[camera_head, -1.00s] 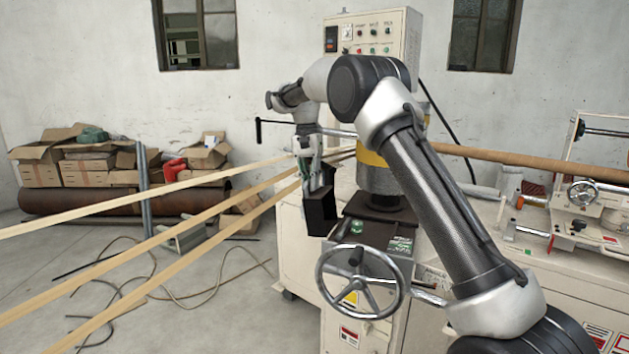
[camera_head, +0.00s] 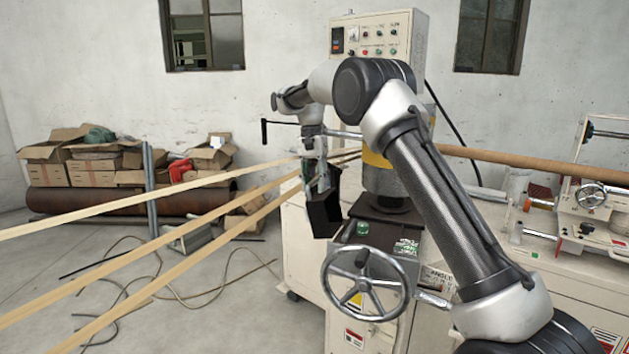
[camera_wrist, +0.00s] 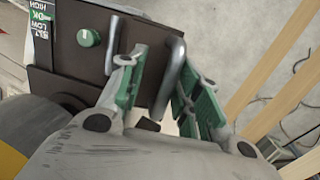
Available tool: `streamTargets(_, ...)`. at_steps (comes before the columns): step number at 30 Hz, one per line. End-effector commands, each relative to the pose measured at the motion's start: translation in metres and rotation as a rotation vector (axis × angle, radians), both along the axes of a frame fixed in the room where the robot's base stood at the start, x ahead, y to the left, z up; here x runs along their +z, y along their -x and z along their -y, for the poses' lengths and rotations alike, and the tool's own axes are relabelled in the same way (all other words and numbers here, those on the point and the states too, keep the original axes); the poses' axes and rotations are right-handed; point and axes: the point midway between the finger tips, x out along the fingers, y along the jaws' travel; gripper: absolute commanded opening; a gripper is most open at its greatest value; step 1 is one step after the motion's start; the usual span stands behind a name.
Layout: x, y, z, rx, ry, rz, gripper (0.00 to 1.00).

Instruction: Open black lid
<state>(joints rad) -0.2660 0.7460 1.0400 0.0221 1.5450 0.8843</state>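The black lid (camera_head: 323,216) hangs at the left side of the machine in the head view, now tilted. In the wrist view a dark panel (camera_wrist: 143,28) fills the upper middle, with a grey bar handle (camera_wrist: 169,75) on it. My gripper (camera_head: 316,170) is at the lid's top edge in the head view. In the wrist view its green-padded fingers (camera_wrist: 157,78) are apart, with the bar between them, nearer the right finger. Whether the finger touches the bar cannot be told.
A second grey bar (camera_wrist: 112,45) and a green knob (camera_wrist: 89,38) sit left of the fingers. A handwheel (camera_head: 365,284) stands in front. Paper strips (camera_head: 150,245) run in from the left, close to my gripper. A control box (camera_head: 379,36) stands behind.

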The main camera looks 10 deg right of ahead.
Motion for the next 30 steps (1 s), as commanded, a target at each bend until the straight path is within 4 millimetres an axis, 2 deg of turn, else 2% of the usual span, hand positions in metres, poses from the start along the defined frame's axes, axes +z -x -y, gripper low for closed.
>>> streamTargets(5, 0.015, -0.004, -0.001, 0.0, 0.0, 0.003, 0.34)
streamTargets(12, 0.068, -0.015, -0.003, 0.0, -0.001, 0.005, 0.34)
streamTargets(16, 0.092, -0.019, -0.003, 0.0, -0.001, 0.003, 0.34)
streamTargets(24, 0.113, -0.022, -0.004, 0.0, 0.0, 0.003, 0.34)
streamTargets(30, 0.117, -0.022, -0.004, 0.0, 0.0, 0.001, 0.34)
